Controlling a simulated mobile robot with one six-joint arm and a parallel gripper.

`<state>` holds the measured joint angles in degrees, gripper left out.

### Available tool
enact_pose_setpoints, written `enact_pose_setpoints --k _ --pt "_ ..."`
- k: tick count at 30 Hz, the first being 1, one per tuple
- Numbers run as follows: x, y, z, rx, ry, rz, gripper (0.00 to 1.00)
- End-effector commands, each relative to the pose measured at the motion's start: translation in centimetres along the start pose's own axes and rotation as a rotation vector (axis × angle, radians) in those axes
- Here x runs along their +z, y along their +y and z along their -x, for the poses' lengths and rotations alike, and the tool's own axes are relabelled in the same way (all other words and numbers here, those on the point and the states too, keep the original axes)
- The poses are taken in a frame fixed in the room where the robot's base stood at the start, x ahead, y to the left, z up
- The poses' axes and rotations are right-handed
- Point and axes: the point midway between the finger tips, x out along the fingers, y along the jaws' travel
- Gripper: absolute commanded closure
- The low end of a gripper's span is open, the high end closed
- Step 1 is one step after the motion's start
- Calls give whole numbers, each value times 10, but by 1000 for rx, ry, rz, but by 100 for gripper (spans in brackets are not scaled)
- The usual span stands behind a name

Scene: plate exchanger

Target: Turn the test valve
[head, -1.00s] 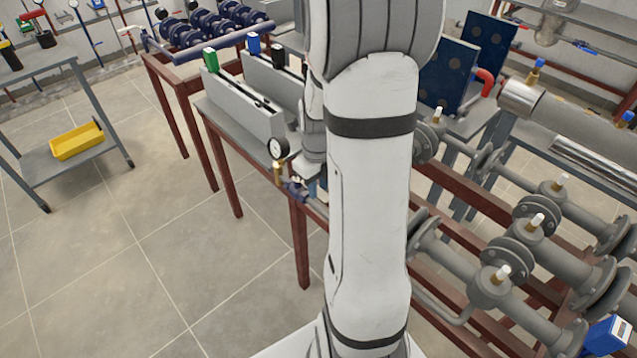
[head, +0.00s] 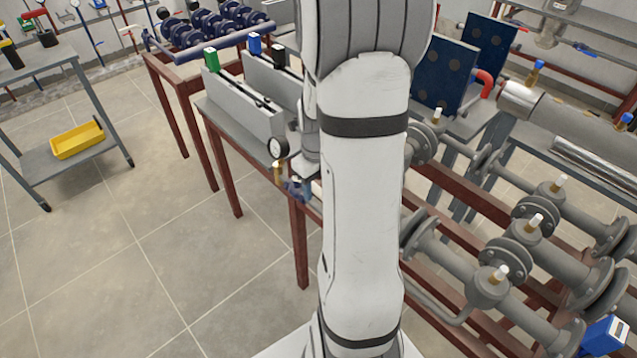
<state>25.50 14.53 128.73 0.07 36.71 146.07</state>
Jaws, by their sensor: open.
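A round pressure gauge (head: 278,147) with a white face stands on a brass fitting (head: 278,172) at the front edge of the red-brown bench. Small dark blue valve parts (head: 295,189) sit just right of the fitting; I cannot make out the test valve's handle or its position. My gripper (head: 304,182) is at these blue parts, right of and below the gauge. My arm covers much of it, and the fingertips are too small to tell whether they touch the valve. The jaws are open.
Grey plate exchangers with green (head: 211,60) and blue caps stand on the bench behind the gauge. Flanged grey pipes (head: 490,285) fill the right side. A trolley with a yellow tray (head: 77,141) stands at the left. The floor between is clear.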

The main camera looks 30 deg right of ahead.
Motion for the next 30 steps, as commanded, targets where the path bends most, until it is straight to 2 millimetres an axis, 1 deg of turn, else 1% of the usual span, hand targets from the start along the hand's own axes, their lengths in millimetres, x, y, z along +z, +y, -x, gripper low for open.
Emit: enact_pose_setpoints --k 2,4,12,15,20,30 --pt "0 0 4 -1 -2 0 55" --pt "1 -1 13 -3 -4 0 55" --pt "1 0 58 -3 -5 -1 55" --pt "1 0 70 -2 -3 0 55" --pt "0 0 78 -1 -2 0 55" --pt "0 0 78 -1 -1 0 55"
